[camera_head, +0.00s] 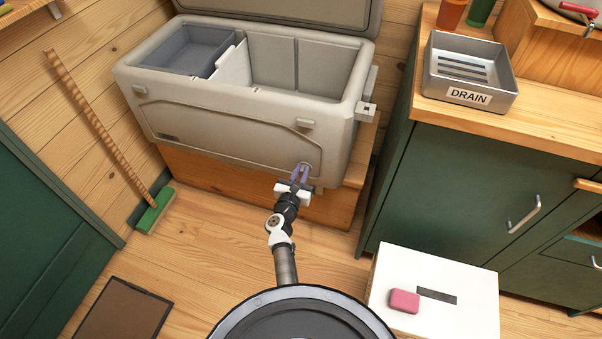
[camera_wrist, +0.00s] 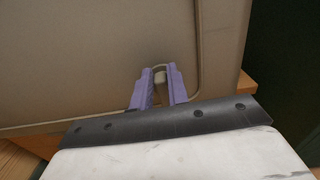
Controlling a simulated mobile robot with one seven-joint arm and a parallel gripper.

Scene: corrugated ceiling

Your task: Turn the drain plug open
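The drain plug (camera_wrist: 160,77) is a small light grey knob low on the front of a large grey cooler (camera_head: 210,125), near its lower right corner. My gripper (camera_wrist: 161,75) is at the plug, with its two purple fingers on either side of it. In the wrist view a gap shows between the fingers, and the plug shows between their tips. Whether the fingers touch the plug is hard to tell. In the head view my gripper (camera_head: 301,172) reaches the cooler's lower right front and hides the plug.
The cooler stands open on a wooden base (camera_head: 225,190). A white box (camera_head: 460,310) with a pink block (camera_head: 404,301) is at lower right. A tray marked DRAIN (camera_head: 430,78) sits on the green cabinet (camera_head: 450,185). A broom (camera_head: 155,210) leans at left.

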